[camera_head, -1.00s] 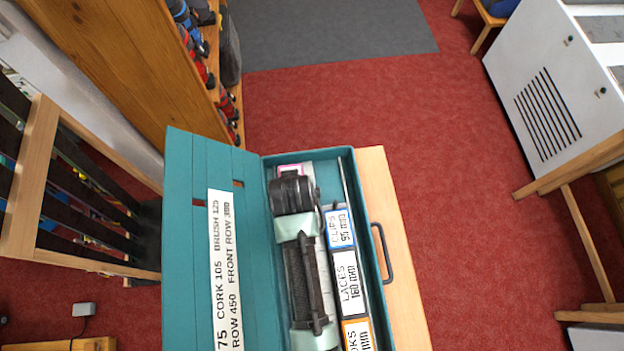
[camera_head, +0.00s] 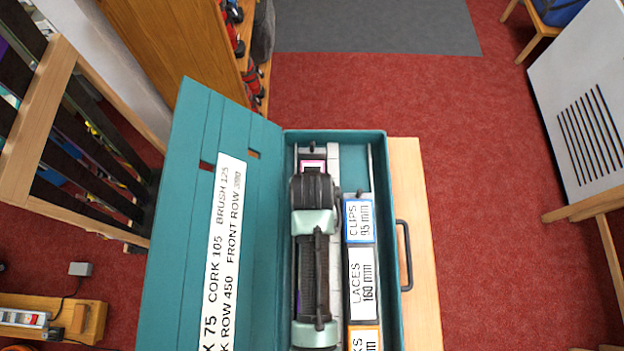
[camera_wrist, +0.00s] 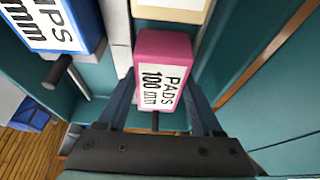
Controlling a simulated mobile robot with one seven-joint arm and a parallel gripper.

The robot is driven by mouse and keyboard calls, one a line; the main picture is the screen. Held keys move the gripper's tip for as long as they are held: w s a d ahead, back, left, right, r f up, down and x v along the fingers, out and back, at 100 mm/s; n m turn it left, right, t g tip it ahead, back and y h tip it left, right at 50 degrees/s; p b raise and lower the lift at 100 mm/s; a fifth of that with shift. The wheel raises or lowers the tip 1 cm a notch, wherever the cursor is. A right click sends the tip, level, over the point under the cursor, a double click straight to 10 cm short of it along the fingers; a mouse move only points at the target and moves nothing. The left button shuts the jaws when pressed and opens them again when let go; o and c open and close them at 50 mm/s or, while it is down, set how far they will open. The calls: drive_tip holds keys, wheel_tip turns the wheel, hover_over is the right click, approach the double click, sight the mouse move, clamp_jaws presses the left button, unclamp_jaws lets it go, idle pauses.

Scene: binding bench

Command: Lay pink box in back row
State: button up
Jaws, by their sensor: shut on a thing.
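The pink box (camera_wrist: 164,80) has a white label reading PADS 100 mm. My gripper (camera_wrist: 160,92) is shut on it, one finger on each side, in the wrist view. In the head view only the pink-edged end of the box (camera_head: 312,165) shows, at the far end of the open teal case (camera_head: 388,150), on the hinge side. My gripper (camera_head: 313,188) and arm cover the rest of that side, the back row. I cannot tell whether the box touches the case floor.
The case lid (camera_head: 190,180) stands open at left with a row-length label. A pale box (camera_wrist: 172,10) shows above the pink one.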

drive_tip(key=shift+f, duration=0.5)
idle(0.3)
drive_tip(key=o, duration=1.6)
drive_tip(key=shift+c, duration=0.2)
